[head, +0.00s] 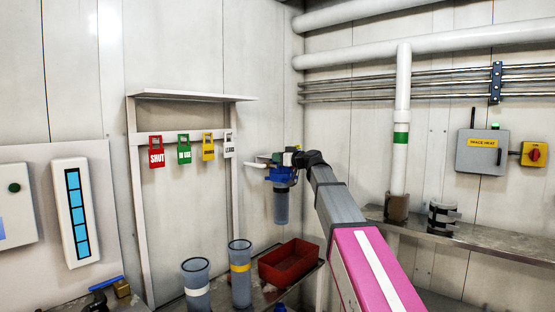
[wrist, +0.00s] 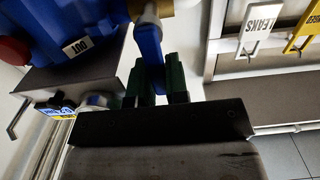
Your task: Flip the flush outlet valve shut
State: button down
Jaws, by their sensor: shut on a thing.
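The flush outlet valve's blue lever (wrist: 149,42) stands between my gripper's two green fingers (wrist: 155,72) in the wrist view, and the fingers are shut on it. A brass-coloured fitting (wrist: 142,8) sits at the lever's upper end. Beside it is a blue housing (wrist: 60,25) with a white "OUT" label (wrist: 76,47). In the head view my gripper (head: 288,157) is at the blue filter head (head: 281,175) above a clear bowl (head: 281,208). There the lever is too small to make out.
Tags hang on a wall rack: red "SHUT" (head: 156,151), green (head: 184,149), yellow (head: 208,147) and white "LEAKS" (head: 229,144). Below stand two grey canisters (head: 196,278) (head: 240,285) and a red bin (head: 288,262). A white pipe (head: 402,120) rises at right.

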dwell(0.3)
jog(key=c, duration=1.1)
grip_release()
